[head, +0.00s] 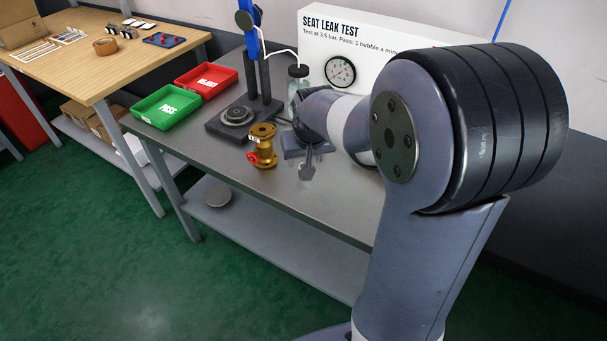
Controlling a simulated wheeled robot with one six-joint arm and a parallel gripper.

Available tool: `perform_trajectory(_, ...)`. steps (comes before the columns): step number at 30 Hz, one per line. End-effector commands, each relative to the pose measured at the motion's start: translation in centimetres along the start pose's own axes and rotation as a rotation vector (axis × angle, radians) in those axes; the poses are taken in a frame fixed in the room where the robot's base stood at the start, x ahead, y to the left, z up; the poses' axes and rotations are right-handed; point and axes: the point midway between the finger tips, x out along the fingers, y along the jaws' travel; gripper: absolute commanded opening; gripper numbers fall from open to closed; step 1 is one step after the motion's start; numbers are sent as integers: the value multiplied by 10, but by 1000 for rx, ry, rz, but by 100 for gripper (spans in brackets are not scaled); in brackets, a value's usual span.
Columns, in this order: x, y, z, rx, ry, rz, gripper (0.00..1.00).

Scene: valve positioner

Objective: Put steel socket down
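My gripper (304,160) is low over the grey bench, just right of a brass valve (263,146) with a red part on its left side. My arm hides much of the gripper from this side. A small grey shape points down at the gripper's end; I cannot tell whether it is a finger or a held steel socket. I cannot make out a steel socket for certain anywhere. Whether the gripper is open or shut does not show.
A test stand (244,115) with a blue column stands behind the valve. A green PASS tray (167,106) and a red tray (206,81) are at the bench's left. A gauge panel (340,71) stands behind. The front bench strip is clear.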

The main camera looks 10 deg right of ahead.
Motion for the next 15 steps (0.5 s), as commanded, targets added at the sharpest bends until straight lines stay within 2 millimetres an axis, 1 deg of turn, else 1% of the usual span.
perform_trajectory(1, 7, 0, 1, 0, -3, 0, 52)
perform_trajectory(2, 10, 0, 1, 0, -3, 0, 52)
perform_trajectory(8, 23, 1, 0, 1, -2, 0, 52)
perform_trajectory(15, 55, 3, -1, 1, -3, 0, 52)
